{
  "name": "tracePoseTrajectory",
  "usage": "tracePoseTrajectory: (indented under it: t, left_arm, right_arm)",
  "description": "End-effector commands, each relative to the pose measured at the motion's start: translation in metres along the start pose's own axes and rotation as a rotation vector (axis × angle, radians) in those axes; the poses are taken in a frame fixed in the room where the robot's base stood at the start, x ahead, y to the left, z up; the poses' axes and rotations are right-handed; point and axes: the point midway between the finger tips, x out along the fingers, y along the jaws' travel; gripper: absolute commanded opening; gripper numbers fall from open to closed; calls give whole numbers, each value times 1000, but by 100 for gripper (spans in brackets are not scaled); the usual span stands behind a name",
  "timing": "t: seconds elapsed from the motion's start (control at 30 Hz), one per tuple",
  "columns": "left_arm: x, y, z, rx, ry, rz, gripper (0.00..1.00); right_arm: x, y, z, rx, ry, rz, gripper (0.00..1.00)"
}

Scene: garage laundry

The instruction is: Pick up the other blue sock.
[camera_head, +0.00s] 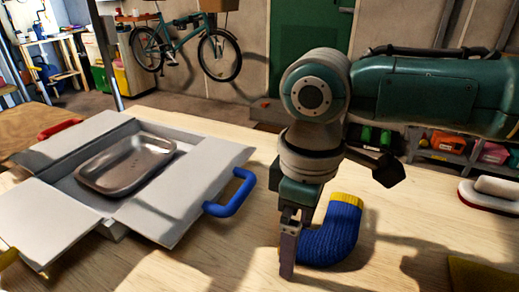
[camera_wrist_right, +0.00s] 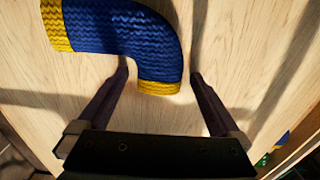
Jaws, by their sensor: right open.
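A blue knitted sock (camera_head: 336,236) with yellow ends lies bent on the wooden table in the head view. It also fills the upper part of the right wrist view (camera_wrist_right: 125,28). My right gripper (camera_head: 287,255) points down at the sock's left side, low over the table. In the wrist view its two fingers (camera_wrist_right: 159,73) are spread, with the sock's near yellow end between them. The fingers are not closed on it. Only one blue sock shows clearly. My left gripper is not in view.
An open grey-white box (camera_head: 190,195) with flaps spread stands at left, holding a metal tray (camera_head: 125,163). Its blue handle (camera_head: 232,194) sticks out toward my right gripper. A white-and-red object (camera_head: 492,194) lies at the right edge. An olive-yellow patch (camera_head: 470,274) shows at bottom right.

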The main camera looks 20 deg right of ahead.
Motion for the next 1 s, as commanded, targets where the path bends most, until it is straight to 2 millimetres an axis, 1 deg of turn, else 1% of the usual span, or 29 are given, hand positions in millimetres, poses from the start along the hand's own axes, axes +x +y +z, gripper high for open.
tracePoseTrajectory:
  t: [0.07,0.1,0.87,1.0]
  left_arm:
    - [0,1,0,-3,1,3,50]
    - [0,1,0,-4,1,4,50]
    - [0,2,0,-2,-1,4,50]
    - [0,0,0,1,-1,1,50]
  right_arm:
    - [0,0,0,0,0,0,100]
    - [0,0,0,0,0,0,98]
    - [-1,0,0,1,0,0,12]
    - [-1,0,0,1,1,0,12]
